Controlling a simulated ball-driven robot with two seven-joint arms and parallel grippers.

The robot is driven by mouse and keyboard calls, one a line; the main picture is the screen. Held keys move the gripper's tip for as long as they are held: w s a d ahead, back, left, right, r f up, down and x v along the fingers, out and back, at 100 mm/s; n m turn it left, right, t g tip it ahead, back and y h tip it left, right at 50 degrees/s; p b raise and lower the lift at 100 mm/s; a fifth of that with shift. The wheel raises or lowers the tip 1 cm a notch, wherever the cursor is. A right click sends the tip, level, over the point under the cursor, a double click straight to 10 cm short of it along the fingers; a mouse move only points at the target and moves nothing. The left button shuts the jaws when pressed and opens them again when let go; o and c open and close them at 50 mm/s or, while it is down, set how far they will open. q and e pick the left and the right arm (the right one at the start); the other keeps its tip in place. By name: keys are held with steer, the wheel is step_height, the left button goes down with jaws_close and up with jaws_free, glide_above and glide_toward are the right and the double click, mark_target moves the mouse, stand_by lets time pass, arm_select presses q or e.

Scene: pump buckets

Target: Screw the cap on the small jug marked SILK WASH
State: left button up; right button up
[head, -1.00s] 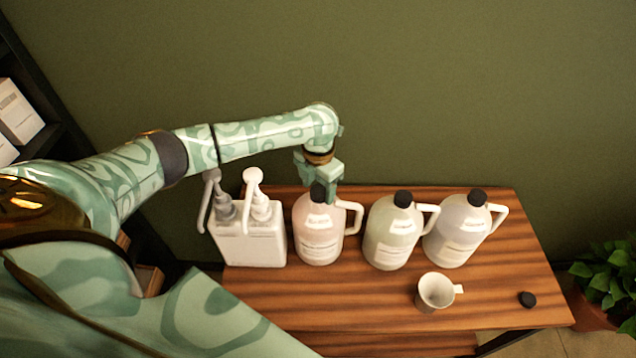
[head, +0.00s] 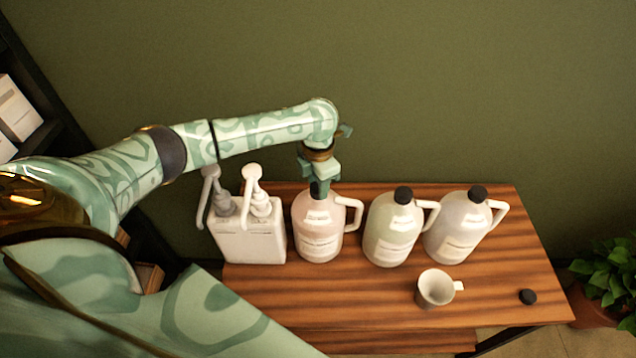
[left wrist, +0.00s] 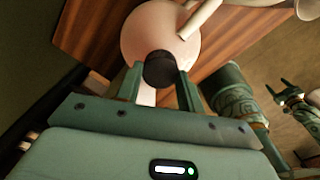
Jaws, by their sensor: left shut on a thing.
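A small pink jug (head: 318,235) with a white handle stands upright on the wooden table, left of two other jugs. Its label is too small to read, so I cannot tell whether it says SILK WASH. My left gripper (head: 319,188) points down over its neck, shut on the black cap (left wrist: 160,69). In the left wrist view the cap sits between the two fingertips, over the top of the pink jug (left wrist: 160,32). The cap is at the jug's mouth; its thread is hidden. My right gripper (left wrist: 287,97) shows small in the left wrist view, its jaws unclear.
A greenish jug (head: 393,235) and a greyish jug (head: 460,232) stand to the right, both with black caps. A white double pump container (head: 248,243) stands close on the left.

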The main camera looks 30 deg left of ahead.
arm_select(q)
steer(key=m, duration=0.2)
steer(key=shift+f+m, duration=0.1)
steer(key=shift+m, duration=0.2)
steer(key=o, duration=1.1)
steer(key=shift+o, duration=0.2)
steer(key=shift+r, duration=0.2)
step_height(320, 180, up, 16)
steer(key=p, duration=0.2)
